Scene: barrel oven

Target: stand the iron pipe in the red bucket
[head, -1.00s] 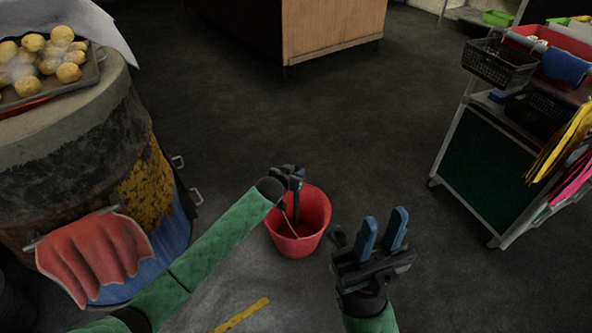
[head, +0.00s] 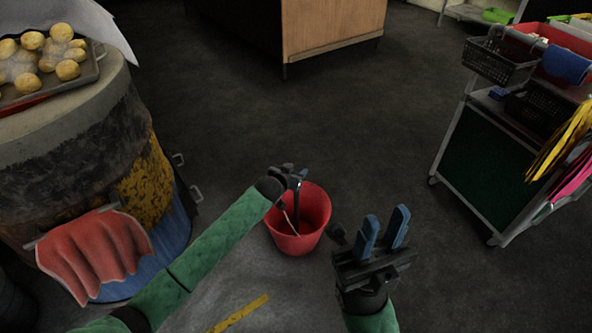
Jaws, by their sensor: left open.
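The red bucket (head: 311,237) stands upright on the floor near the middle, with a thin pale handle at its left side. My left gripper (head: 294,180) is over the bucket's back left rim and is open; its fingers are hard to make out. A dark narrow upright shape (head: 297,207) runs from beside this gripper down into the bucket. It may be the iron pipe, but I cannot tell it surely from a finger. The bucket's bottom is partly hidden. My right gripper (head: 385,230) is right of the bucket, its two blue fingers apart, pointing up and empty.
A barrel oven (head: 62,150) with a tray of potatoes (head: 45,60) and a red cloth (head: 95,252) stands at the left. A wheeled cart (head: 490,165) with baskets is at the right, a wooden cabinet (head: 330,25) at the back. The floor between is clear.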

